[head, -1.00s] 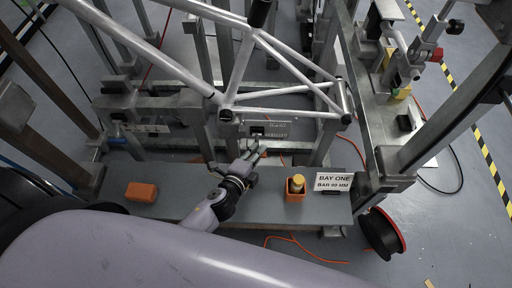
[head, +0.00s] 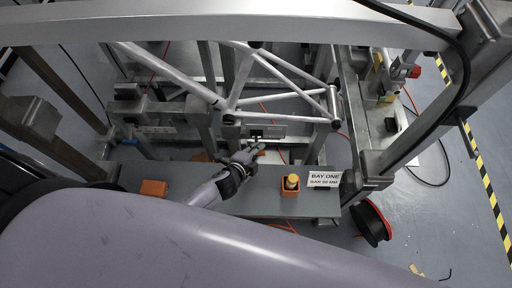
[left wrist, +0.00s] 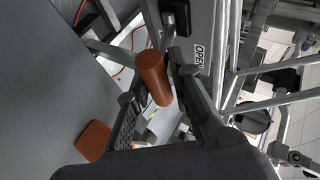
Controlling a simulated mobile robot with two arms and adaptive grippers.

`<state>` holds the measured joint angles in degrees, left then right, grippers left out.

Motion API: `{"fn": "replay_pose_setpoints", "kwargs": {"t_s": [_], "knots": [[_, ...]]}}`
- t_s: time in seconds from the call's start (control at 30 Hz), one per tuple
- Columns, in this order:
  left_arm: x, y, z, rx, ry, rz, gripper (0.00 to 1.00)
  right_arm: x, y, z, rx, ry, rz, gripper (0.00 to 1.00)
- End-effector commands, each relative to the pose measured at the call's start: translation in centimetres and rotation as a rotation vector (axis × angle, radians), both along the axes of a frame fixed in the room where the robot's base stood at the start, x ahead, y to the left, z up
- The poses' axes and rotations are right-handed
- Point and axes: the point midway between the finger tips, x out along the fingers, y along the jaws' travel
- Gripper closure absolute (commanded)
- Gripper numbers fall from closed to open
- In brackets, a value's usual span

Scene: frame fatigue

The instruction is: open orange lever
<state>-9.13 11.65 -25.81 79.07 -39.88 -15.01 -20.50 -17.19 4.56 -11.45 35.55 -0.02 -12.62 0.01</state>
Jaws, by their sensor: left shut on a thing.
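The orange lever's round handle (left wrist: 153,77) shows in the left wrist view as a rust-orange cylinder between the gripper's dark fingers. My left gripper (left wrist: 163,100) is shut on it. In the head view my left gripper (head: 256,149) is at the front of the steel fixture, just below a light plate (head: 276,131) with a black part. The lever is hard to make out there, mostly hidden by the gripper. A plate marked OPEN (left wrist: 199,57) is beside the handle in the left wrist view. My right gripper is not in view.
On the grey shelf (head: 235,204) are an orange block (head: 153,188) at left and an orange holder (head: 290,188) with a yellow-topped piece at right. A BAY ONE sign (head: 324,179) stands beside it. A silver tube frame (head: 240,85) is above the gripper.

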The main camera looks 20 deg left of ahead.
Motion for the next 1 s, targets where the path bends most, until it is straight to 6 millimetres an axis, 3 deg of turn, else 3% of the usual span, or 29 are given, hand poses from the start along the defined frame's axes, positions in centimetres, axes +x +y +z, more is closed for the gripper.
{"fn": "replay_pose_setpoints", "kwargs": {"t_s": [0.4, 1.0], "knots": [[0.4, 0.0, 1.1, -0.005, 0.011, 0.000, 1.00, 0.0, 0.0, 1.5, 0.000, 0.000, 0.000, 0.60], [1.1, 0.3, 1.9, 0.000, -0.002, -0.001, 1.00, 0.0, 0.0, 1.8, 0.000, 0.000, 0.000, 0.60]]}}
